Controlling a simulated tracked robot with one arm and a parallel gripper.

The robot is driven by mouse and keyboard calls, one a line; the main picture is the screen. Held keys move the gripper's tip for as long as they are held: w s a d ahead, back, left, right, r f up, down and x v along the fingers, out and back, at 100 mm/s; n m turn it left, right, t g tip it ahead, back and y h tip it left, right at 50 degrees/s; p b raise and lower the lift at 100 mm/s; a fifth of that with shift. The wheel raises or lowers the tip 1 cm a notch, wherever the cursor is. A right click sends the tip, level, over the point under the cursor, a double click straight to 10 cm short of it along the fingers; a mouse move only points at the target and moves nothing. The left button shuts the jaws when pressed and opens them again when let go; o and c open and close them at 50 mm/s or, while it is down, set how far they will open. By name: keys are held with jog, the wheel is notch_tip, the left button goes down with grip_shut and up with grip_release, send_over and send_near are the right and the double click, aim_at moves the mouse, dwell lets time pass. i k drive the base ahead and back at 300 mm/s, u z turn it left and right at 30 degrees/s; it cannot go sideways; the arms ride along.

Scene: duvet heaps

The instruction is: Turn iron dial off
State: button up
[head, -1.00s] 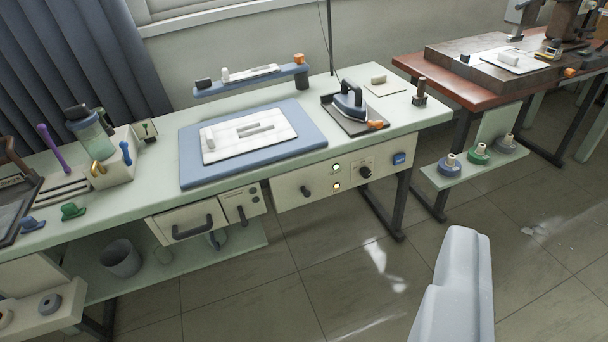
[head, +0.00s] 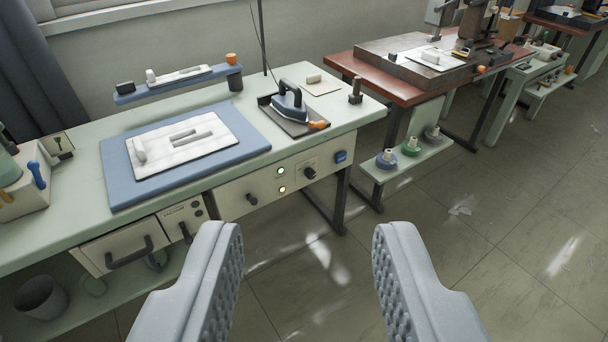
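The iron (head: 290,101) rests on a dark tray (head: 311,126) at the right end of the pale green workbench (head: 77,186). Below it, the bench's front panel (head: 231,196) carries a black round dial (head: 309,173), likely the iron dial. Its exact setting is too small to read. Two lit lamps (head: 281,171) sit left of the dial and a blue switch (head: 341,156) sits right of it. My gripper (head: 308,240) is open and empty, its two grey fingers wide apart in the foreground, nearer to me than the panel and apart from it.
A black lever knob (head: 251,199) is on the panel's left part. Drawers with dark handles (head: 130,252) are further left. A low shelf with spools (head: 410,148) is right of the bench, under a red-brown table (head: 390,85). The tiled floor (head: 480,230) at right is mostly clear.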

aim_at(310, 174)
jog(key=u, duration=0.05)
jog(key=i, duration=0.95)
jog(key=z, duration=0.1)
